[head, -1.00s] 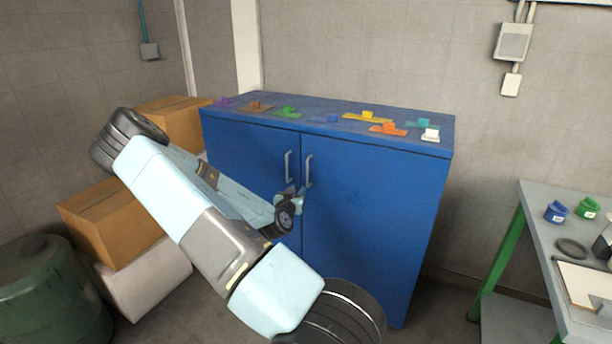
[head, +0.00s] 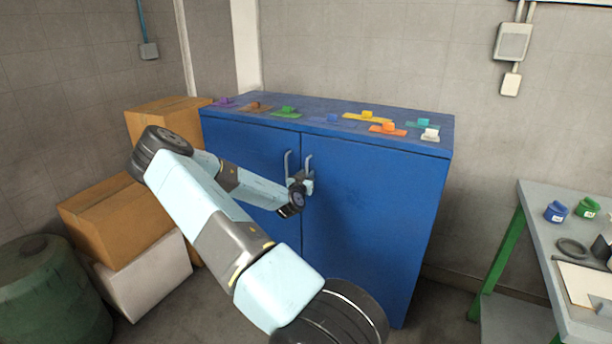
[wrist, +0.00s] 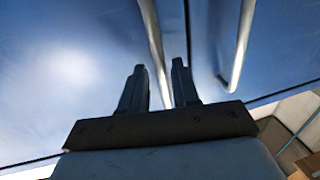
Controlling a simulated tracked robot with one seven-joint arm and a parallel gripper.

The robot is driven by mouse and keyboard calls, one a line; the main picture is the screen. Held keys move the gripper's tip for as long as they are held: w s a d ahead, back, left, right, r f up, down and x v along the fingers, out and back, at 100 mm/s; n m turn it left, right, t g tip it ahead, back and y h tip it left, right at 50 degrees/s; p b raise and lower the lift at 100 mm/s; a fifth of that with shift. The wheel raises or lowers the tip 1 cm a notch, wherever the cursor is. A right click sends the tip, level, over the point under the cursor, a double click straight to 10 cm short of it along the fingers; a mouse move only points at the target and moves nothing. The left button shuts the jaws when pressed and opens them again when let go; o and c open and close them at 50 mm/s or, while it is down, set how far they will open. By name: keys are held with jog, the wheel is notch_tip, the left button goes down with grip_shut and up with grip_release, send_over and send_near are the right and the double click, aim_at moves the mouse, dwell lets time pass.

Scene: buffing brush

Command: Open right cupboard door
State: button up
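The blue cupboard's right door (head: 375,220) is shut, level with the left door (head: 250,165). Its grey bar handle (head: 308,162) stands upright near the seam between the doors. My gripper (head: 306,182) is at the lower part of this handle in the head view. In the wrist view my gripper (wrist: 159,88) is open, with one dark finger on each side of the right door's handle (wrist: 152,38). A gap shows beside the bar, so the fingers do not appear closed on it. My wrist partly hides the handle's lower end in the head view.
The left door's handle (head: 288,163) is close beside my gripper. Several coloured pieces lie on the cupboard top (head: 225,111). Cardboard boxes (head: 105,220) and a green drum (head: 50,290) stand at left. A workbench (head: 540,225) stands at right, with floor between it and the cupboard.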

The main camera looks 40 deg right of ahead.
jog(key=shift+x, duration=0.85)
grip_shut()
